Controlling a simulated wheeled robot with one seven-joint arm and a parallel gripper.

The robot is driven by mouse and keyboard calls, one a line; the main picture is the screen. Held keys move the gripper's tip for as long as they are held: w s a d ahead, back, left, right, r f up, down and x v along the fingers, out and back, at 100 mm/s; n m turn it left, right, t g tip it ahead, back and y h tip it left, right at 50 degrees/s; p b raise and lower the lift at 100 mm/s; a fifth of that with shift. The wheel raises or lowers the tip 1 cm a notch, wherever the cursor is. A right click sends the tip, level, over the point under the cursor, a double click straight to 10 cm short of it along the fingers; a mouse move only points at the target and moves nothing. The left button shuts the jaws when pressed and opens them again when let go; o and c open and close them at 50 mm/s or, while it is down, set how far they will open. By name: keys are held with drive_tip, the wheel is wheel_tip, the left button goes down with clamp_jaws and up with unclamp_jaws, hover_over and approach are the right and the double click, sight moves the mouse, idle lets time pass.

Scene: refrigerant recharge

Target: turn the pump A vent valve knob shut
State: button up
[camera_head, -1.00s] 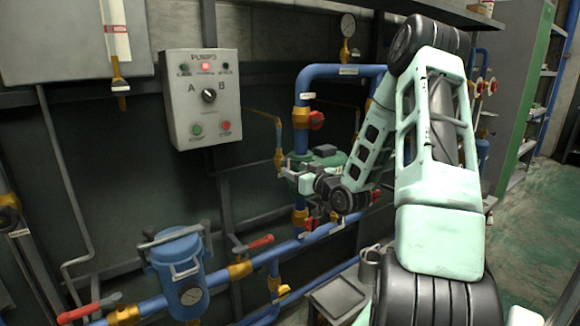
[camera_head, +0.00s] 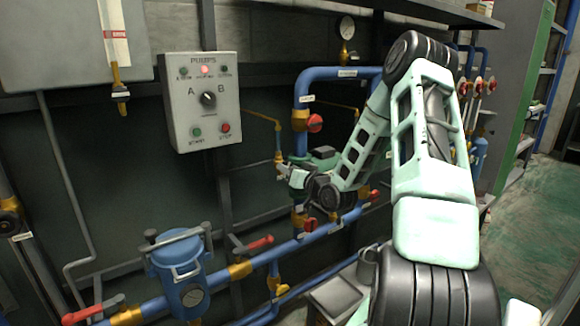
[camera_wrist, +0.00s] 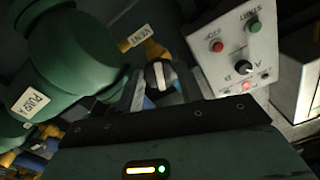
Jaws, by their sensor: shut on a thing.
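The vent valve knob (camera_wrist: 160,75) is a small dark round knob with a pale bar across its face, on a brass fitting beside a tag reading VENT (camera_wrist: 133,38). In the wrist view its bar stands nearly upright between the fingers. My gripper (camera_wrist: 163,92) is shut on the knob, one finger on each side. The green pump (camera_wrist: 75,50), with a partly readable pump tag (camera_wrist: 32,102), fills the left of the wrist view. In the head view my gripper (camera_head: 284,170) reaches the thin brass pipe by the pump; my wrist hides the knob there.
The grey pump control box (camera_head: 201,100) hangs on the wall left of my gripper, with a lit red lamp. Blue pipes (camera_head: 300,88) with red-handled valves (camera_head: 315,123) stand close behind and below my wrist. A blue filter housing (camera_head: 180,262) is at lower left.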

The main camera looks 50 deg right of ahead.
drive_tip(key=shift+m, duration=0.3)
drive_tip(key=shift+m+p, duration=1.2)
drive_tip(key=shift+m, duration=0.9)
drive_tip(key=shift+s, duration=0.1)
drive_tip(key=shift+m+p, duration=1.2)
drive_tip(key=shift+m, duration=1)
